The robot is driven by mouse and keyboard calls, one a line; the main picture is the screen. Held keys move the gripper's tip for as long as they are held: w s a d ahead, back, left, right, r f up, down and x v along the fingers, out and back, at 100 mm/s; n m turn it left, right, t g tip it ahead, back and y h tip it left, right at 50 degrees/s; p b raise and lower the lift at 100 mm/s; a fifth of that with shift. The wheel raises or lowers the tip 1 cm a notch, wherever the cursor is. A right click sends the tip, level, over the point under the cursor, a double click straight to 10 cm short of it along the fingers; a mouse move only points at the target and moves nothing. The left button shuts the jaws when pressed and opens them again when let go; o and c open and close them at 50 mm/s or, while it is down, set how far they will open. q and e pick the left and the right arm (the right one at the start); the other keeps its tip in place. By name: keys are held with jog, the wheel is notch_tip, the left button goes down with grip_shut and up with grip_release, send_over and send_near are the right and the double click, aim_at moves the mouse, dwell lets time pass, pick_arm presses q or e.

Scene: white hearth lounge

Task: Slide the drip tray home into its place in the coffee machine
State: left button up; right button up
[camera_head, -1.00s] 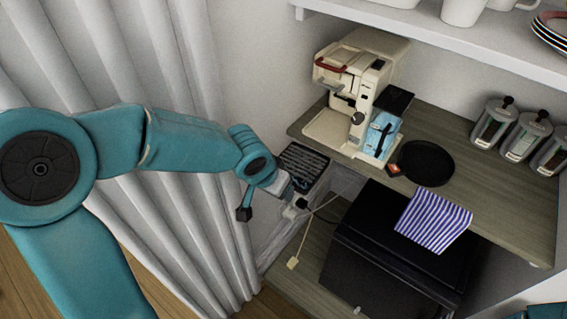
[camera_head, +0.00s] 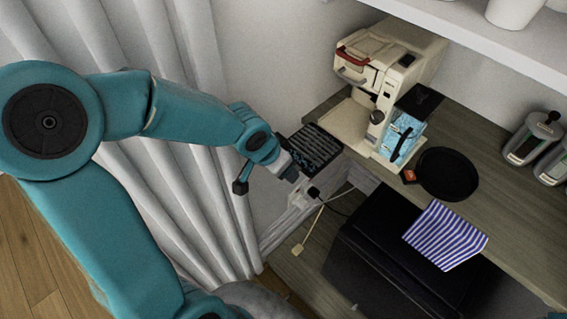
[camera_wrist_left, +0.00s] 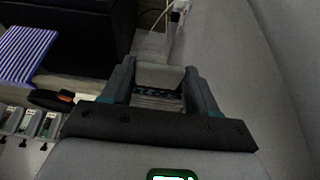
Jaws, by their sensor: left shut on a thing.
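The coffee machine (camera_head: 408,62) is cream with a red-trimmed handle and stands on the wooden counter. Its pale flat base (camera_head: 345,125) faces left and looks empty. The drip tray (camera_head: 314,147), with a dark slatted grille, is held level near the counter's left end, apart from the machine. My left gripper (camera_head: 292,170) is shut on the tray's near end. In the left wrist view the pale end of the tray (camera_wrist_left: 160,75) sits between the two fingers, with slats behind it. My right gripper is not in view.
Canisters (camera_head: 532,137) stand at right. A shelf (camera_head: 480,35) overhangs. A curtain (camera_head: 195,190) hangs at left.

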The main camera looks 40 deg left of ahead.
aim_at(327, 133)
pick_arm(q)
jog(key=shift+b, duration=0.3)
jog(key=shift+w+d+f, duration=0.1)
jog(key=shift+w+f, duration=0.05)
jog(key=shift+w, duration=0.9)
jog(key=shift+w+d+f+b, duration=0.1)
jog(key=shift+w+d+b, duration=0.15)
jog(key=shift+w, duration=1)
jog(key=shift+w+d+f+b, duration=0.1)
jog(key=shift+w+d+b, duration=0.1)
jog(key=shift+w, duration=1)
jog(key=shift+w+d+f, duration=0.1)
jog(key=shift+w+d, duration=0.05)
jog(key=shift+w, duration=1)
jog(key=shift+w+d, duration=0.1)
jog(key=shift+w, duration=1.05)
jog(key=shift+w+d+p, duration=0.2)
jog(key=shift+w+p, duration=0.25)
jog(key=shift+w, duration=0.75)
jog(key=shift+w+d+p, duration=0.15)
jog(key=shift+w+p, duration=0.25)
jog(key=shift+w, duration=0.8)
jog(key=shift+w+f+b, duration=0.1)
jog(key=shift+f+b, duration=0.25)
jog(key=shift+b, duration=0.35)
jog(key=o, duration=1.3)
